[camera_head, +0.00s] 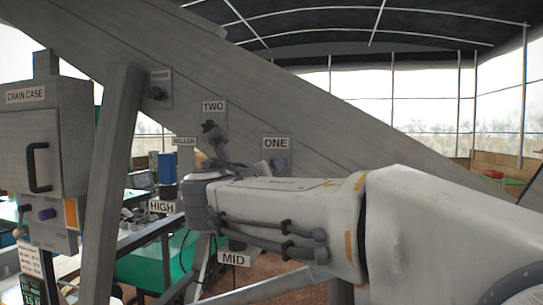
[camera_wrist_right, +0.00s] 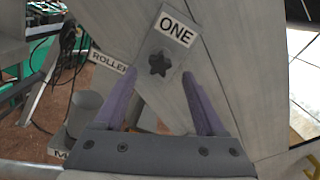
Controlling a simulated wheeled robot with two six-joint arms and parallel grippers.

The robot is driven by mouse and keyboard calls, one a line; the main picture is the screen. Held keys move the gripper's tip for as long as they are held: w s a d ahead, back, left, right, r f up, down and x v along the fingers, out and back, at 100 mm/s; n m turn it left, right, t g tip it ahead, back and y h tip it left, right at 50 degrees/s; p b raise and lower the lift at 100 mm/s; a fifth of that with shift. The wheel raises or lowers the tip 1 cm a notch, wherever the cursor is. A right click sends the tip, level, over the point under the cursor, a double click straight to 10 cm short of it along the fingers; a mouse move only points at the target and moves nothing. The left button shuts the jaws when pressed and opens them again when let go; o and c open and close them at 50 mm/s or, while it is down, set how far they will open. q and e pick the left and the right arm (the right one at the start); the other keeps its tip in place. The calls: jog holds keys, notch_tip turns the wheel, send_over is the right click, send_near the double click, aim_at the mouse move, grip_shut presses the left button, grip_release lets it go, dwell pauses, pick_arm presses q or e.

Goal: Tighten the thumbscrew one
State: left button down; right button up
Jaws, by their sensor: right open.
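Thumbscrew one is a dark star-shaped knob (camera_wrist_right: 158,62) on a grey plate beside the ONE label (camera_wrist_right: 176,27) in the right wrist view. My left gripper is not in view.
The sloping grey beam (camera_head: 215,60) crosses the head view. A chain case (camera_head: 40,140) with a black handle stands at left beside a grey post (camera_head: 112,170). A ROLLER label (camera_wrist_right: 108,61) and hanging cables (camera_wrist_right: 68,45) lie left of the knob.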

jog(key=n, duration=0.9)
jog(key=shift+w, duration=0.2)
jog(key=x, duration=0.3)
jog(key=shift+w+d, duration=0.1)
jog(key=shift+w, duration=0.2)
jog(key=shift+c, duration=0.3)
grip_shut()
